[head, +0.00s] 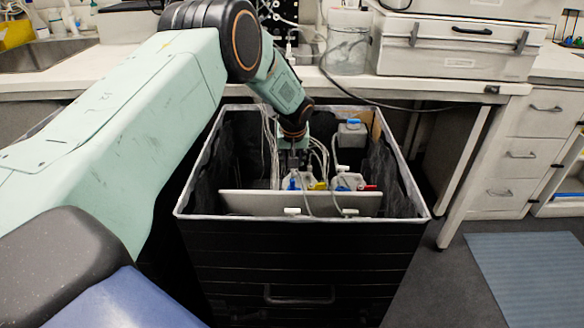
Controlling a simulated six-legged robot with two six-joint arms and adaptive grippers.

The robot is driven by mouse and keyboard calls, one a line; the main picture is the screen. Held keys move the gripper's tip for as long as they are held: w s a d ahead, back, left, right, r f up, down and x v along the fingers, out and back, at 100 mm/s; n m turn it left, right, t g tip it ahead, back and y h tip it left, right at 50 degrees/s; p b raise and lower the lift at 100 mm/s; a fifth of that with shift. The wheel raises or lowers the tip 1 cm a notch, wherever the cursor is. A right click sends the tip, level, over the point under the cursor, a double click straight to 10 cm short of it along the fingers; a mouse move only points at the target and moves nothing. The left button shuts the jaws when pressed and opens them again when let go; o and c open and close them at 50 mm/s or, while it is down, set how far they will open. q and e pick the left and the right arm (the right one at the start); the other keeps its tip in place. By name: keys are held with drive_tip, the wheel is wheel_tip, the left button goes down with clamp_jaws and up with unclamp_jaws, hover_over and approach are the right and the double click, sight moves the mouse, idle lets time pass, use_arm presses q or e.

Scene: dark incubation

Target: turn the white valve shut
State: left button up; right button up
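My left gripper (293,172) points down into an open black box (300,250), its fingers near a clear-bodied fitting with a blue valve (292,185) and a yellow valve (320,186). Its fingers are small and dark here, so I cannot tell whether they are open or touching anything. Two small white pieces, one on the left (292,211) and one on the right (349,212), sit at the light divider panel (250,203) near the box's front. Either could be the white valve; I cannot tell which. A red valve (368,188) is on the right fitting. My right gripper is not in view.
Thin tubes (335,155) run down among the fittings. A blue-topped bottle (352,133) stands at the back of the box. The box's pale rim (414,190) surrounds the work area. A bench (440,88) with a lidded case (455,45) stands behind.

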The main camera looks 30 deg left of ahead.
sight(293, 170)
use_arm(q)
drive_tip(key=b+x, duration=0.1)
drive_tip(key=x, duration=0.3)
drive_tip(key=shift+w+d, duration=0.1)
drive_tip(key=shift+w, duration=0.05)
drive_tip(key=shift+r, duration=0.15)
drive_tip(key=shift+f, duration=0.2)
drive_tip(key=shift+c, duration=1.3)
drive_tip(key=shift+r, duration=0.1)
clamp_jaws()
